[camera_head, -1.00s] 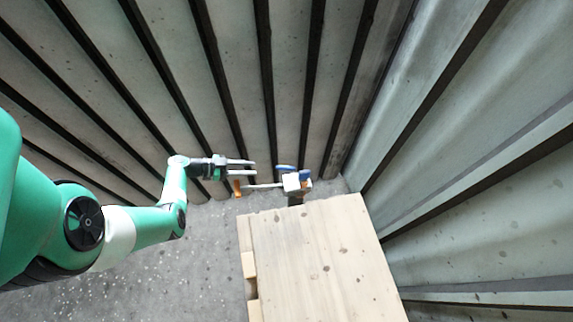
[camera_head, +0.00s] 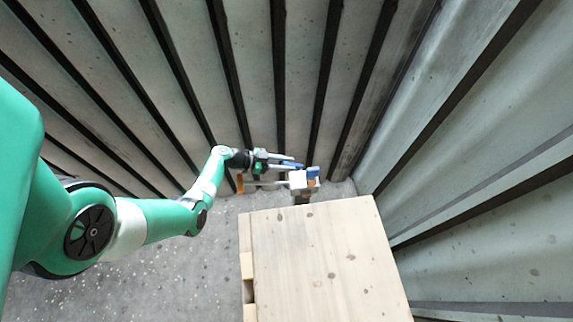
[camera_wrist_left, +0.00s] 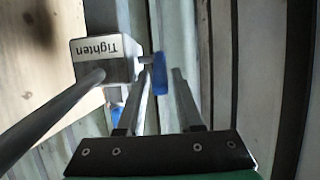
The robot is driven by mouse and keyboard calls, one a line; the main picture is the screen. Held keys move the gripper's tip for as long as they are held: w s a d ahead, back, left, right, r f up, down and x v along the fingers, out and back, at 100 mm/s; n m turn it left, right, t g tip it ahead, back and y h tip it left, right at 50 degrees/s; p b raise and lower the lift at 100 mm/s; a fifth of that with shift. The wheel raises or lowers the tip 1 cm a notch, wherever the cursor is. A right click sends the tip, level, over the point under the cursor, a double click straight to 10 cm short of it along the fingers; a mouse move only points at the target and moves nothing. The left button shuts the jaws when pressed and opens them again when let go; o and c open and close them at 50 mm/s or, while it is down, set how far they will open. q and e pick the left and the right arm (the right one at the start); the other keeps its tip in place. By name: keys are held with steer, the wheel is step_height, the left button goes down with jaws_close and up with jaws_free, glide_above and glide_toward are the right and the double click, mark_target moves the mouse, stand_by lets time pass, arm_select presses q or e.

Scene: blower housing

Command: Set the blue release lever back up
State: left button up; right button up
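The blue release lever (camera_wrist_left: 160,74) shows in the left wrist view as a narrow upright blue piece on a short pin from a pale block (camera_wrist_left: 98,60) labelled "Tighten". My left gripper (camera_wrist_left: 164,72) is open, its two fingertips on either side of the lever; I cannot tell whether either touches it. In the head view my left gripper (camera_head: 300,166) reaches the block (camera_head: 298,180) from the left and partly hides the lever. A second blue part (camera_head: 313,172) sits at the block's right. My right gripper is in neither view.
A grey rod (camera_wrist_left: 50,120) runs from the block, with an orange piece (camera_head: 240,184) at its far end in the head view. A wooden pallet-like top (camera_head: 320,255) stands in front. Ribbed metal walls close in behind and at the right.

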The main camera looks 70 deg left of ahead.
arm_select(q)
jaws_close()
stand_by(1.4)
